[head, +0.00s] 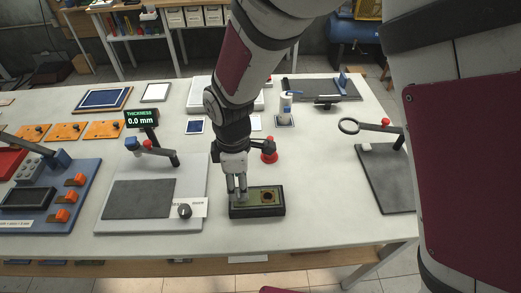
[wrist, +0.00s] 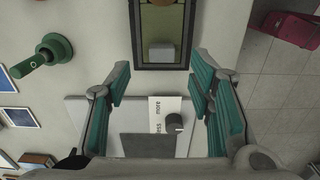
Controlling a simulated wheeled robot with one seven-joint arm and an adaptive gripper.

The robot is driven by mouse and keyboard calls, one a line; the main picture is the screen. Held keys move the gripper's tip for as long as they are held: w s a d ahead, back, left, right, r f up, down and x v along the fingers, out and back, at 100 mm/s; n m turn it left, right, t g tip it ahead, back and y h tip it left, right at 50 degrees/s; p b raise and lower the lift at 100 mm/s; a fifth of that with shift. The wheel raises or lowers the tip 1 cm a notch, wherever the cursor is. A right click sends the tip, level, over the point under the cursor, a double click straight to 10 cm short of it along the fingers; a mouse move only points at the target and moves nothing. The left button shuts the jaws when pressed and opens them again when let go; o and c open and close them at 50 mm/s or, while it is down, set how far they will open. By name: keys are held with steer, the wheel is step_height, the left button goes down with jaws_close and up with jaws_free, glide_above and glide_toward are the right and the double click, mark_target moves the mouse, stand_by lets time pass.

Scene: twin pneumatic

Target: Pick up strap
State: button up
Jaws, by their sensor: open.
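I cannot make out for certain which thing is the strap. A black-rimmed tray (head: 268,212) with an olive floor lies on the white table under my gripper. It also shows in the wrist view (wrist: 137,40). A small grey block (wrist: 162,53) lies in the tray's left end as the head view has it. A dark round spot (head: 268,197) shows toward the tray's right. My gripper (head: 237,196) points down over the left end; it also shows in the wrist view (wrist: 160,70). Its teal-padded fingers are wide apart with nothing between them.
A grey board with a dark plate (head: 138,199) and a dial (head: 185,211) stands left of the tray. A green flanged thing (wrist: 55,50) stands behind the tray. A black stand (head: 388,180) is at the right. The table's front edge is close.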

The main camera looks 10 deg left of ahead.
mark_target(257, 195)
steer(key=f, duration=0.1)
steer(key=f+p, duration=0.1)
steer(key=f, duration=0.2)
steer(key=shift+s, duration=0.25)
steer(key=shift+w+f, duration=0.1)
steer(key=shift+f, duration=0.5)
steer(key=shift+c, duration=0.3)
jaws_close()
